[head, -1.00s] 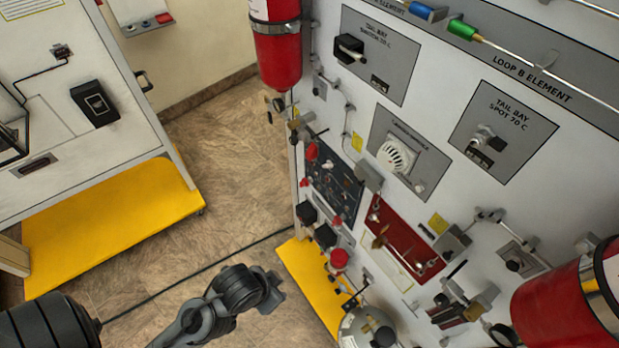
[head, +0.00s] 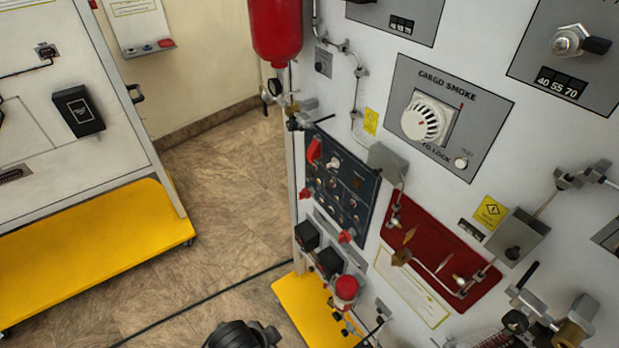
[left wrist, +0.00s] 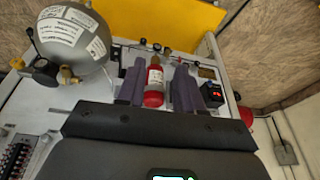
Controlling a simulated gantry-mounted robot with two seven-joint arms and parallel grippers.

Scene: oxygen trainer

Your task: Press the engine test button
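A dark blue control panel (head: 338,192) with several small knobs, buttons and red-guarded switches is on the white upright board. Its labels are too small to read, so I cannot tell which control is the engine test button. My left gripper (left wrist: 158,90) shows in the left wrist view with its two purple-grey fingers apart. A small red bottle (left wrist: 154,82) shows between and beyond the fingers; I cannot tell that they touch it. In the head view only a dark part of my arm shows at the bottom edge. My right gripper is in neither view.
A red maroon panel (head: 420,240) with fittings and a cargo smoke panel (head: 440,112) are right of the blue panel. A red cylinder (head: 276,32) hangs above it. A grey sphere (left wrist: 72,42) stands left of my fingers. Open floor (head: 220,170) lies left of the board.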

